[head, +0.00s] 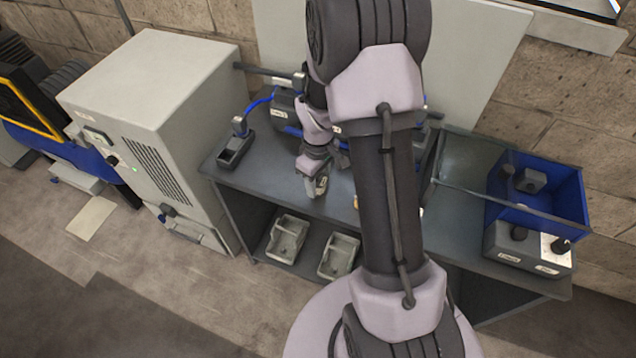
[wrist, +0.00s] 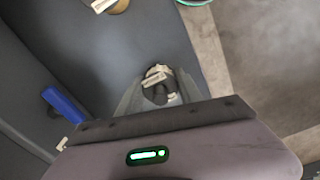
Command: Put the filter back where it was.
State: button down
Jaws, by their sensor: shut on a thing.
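My gripper (head: 318,186) hangs over the left middle of the grey bench, near its front edge. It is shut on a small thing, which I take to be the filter. In the wrist view the held filter (wrist: 157,76) shows a pale band and a dark rounded part between my jaws (wrist: 160,96). Most of it is hidden by the jaws, and whether it touches the bench I cannot tell. Where it was before is not clear from these views.
The bench (head: 262,168) carries a dark holder (head: 236,152) at left and a blue bin (head: 537,211) at right. Two pale trays (head: 287,239) (head: 339,256) sit on the lower shelf. A grey cabinet (head: 150,90) stands left. My arm hides the bench's middle.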

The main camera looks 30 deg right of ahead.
jog(key=shift+f, duration=0.1)
jog(key=c, duration=0.8)
grip_release()
notch_tip(320, 180, up, 12)
jog(key=p, duration=0.4)
jog(key=s+a+r+m+t, duration=0.25)
jog(key=a+r, duration=0.35)
jog(key=r, duration=0.5)
jog(key=s+a+r+m+t+y, duration=0.2)
jog(key=s+a+r+m, duration=0.4)
jog(key=s, duration=0.8)
jog(key=a+r+t, duration=0.1)
jog(key=a+r, duration=0.2)
jog(key=a, duration=0.1)
jog(key=shift+s+a+r, duration=0.2)
jog(key=shift+s+r, duration=0.15)
jog(key=shift+r, duration=0.05)
